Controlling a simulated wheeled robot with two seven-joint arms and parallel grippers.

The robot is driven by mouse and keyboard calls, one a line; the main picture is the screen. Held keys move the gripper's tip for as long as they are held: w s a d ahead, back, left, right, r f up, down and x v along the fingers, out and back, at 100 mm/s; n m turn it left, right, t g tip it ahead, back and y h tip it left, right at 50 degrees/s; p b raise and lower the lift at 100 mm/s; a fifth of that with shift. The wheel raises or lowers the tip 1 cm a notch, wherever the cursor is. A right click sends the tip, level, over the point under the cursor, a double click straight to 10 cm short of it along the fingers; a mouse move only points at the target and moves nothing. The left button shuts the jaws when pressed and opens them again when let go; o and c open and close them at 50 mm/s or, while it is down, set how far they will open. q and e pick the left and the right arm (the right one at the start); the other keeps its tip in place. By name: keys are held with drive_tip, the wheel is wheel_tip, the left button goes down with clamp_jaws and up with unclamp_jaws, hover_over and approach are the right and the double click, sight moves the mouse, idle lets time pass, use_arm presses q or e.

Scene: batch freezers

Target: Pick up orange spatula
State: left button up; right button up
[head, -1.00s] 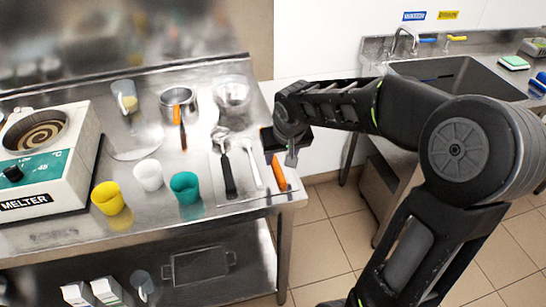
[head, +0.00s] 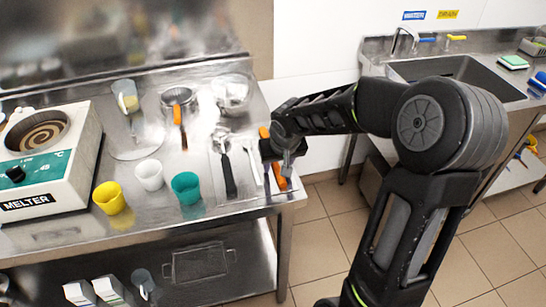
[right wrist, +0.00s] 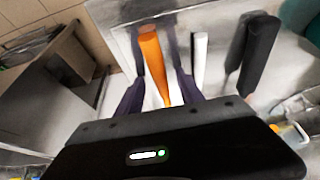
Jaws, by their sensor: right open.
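The orange spatula (head: 280,183) lies near the right edge of the steel table, its handle toward the front. My right gripper (head: 276,170) is over it and hides its middle; a bit of orange also shows behind the gripper. In the right wrist view the orange handle (right wrist: 153,60) runs between the two dark fingers of my right gripper (right wrist: 160,88). The fingers are apart, one on each side of the handle. I cannot tell whether they touch it. My left gripper is not in view.
A white utensil (head: 252,163) and a black-handled utensil (head: 229,175) lie just left of the spatula. Green (head: 186,188), white (head: 149,175) and yellow (head: 109,198) cups stand farther left, beside the melter (head: 50,160). A sink (head: 450,75) is at the right.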

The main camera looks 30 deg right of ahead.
drive_tip(key=shift+f, duration=0.1)
idle(0.3)
clamp_jaws()
idle(0.4)
